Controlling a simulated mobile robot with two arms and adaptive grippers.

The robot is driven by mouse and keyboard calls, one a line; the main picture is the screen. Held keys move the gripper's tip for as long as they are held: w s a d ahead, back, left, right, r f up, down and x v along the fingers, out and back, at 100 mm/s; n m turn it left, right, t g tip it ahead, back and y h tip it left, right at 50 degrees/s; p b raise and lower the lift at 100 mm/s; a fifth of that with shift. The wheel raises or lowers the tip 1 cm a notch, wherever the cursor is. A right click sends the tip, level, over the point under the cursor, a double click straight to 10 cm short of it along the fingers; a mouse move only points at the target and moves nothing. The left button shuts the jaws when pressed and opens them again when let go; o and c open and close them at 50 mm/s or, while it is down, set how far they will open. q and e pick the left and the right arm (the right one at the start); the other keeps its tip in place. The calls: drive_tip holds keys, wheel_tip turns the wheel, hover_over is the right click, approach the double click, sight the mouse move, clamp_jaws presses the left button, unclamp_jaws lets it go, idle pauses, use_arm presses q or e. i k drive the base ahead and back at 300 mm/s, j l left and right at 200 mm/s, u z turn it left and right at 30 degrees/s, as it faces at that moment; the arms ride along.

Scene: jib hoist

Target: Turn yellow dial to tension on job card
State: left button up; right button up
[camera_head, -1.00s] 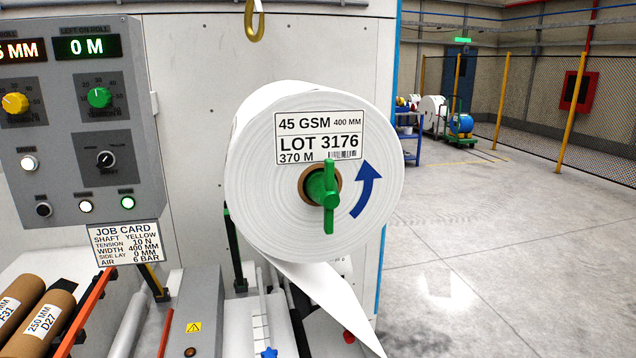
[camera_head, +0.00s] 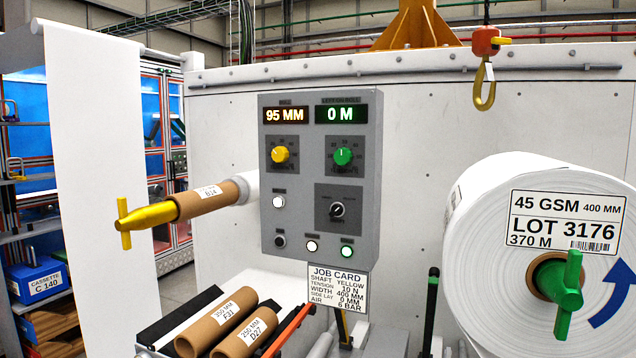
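The yellow dial (camera_head: 280,154) is at the upper left of the grey control panel (camera_head: 364,230), under a display reading 95 MM. Its scale is too small to read. A green dial (camera_head: 343,156) sits to its right, under a display reading 0 M. The job card (camera_head: 338,289) hangs below the panel and reads shaft yellow, tension 10 N, width 400 MM, side lay 0 MM, air 6 BAR. The yellow shaft (camera_head: 150,215) carries a cardboard core (camera_head: 207,200) left of the panel. Neither of my grippers shows.
A large white roll (camera_head: 490,225) on the green shaft (camera_head: 562,290) stands at the right. A hoist hook (camera_head: 484,88) hangs above it. Cores (camera_head: 216,322) lie below the panel. A white web (camera_head: 95,180) hangs at the left.

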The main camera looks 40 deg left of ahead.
sight(280, 154)
drive_tip(key=u, duration=1.35)
